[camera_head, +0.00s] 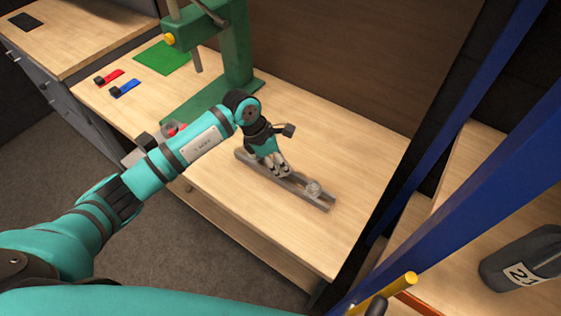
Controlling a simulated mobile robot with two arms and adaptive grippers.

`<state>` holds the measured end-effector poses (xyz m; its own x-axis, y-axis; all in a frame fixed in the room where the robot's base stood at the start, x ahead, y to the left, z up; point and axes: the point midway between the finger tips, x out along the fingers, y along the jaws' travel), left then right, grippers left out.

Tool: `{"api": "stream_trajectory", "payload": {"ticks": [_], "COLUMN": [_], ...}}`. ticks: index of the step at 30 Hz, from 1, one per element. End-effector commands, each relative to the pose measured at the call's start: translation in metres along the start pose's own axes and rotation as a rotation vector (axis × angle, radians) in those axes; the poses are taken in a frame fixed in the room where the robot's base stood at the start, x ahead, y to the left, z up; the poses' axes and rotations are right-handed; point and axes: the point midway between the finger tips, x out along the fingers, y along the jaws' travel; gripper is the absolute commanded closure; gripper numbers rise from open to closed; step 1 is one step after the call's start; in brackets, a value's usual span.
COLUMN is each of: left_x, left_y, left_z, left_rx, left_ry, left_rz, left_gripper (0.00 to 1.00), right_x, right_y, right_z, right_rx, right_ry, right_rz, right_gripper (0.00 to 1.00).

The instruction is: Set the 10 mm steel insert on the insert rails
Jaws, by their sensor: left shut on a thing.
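A long grey steel rail fixture (250,163) lies at a slant on the wooden bench, with a rounded metal piece (313,188) near its right end. My left gripper (281,171) points down at the middle of the rails, shut on a small grey piece that seems to be the 10 mm steel insert. The fingers mostly hide that piece, and I cannot tell whether it touches the rails. My right gripper is not in view.
A green press (236,50) stands at the back left of the bench. A blue post (480,110) rises at right. The bench (360,150) is clear behind the rails.

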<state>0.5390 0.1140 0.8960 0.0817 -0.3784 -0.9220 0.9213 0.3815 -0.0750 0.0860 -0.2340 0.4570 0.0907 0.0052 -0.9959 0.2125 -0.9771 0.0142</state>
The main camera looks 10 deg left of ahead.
Motion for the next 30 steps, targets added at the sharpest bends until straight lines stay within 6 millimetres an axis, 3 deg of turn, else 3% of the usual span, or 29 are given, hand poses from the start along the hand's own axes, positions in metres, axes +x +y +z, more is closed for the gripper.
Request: {"api": "stream_trajectory", "payload": {"ticks": [30], "left_x": [0.0046], "left_y": [0.0009], "left_z": [-0.0014], "left_rx": [0.001], "left_ry": [-0.001], "left_rz": [0.001], "left_gripper": [1.00], "right_x": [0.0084], "right_y": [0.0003], "right_z": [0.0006], "right_rx": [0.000], "right_ry": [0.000], "right_rz": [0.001], "right_gripper": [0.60]}}
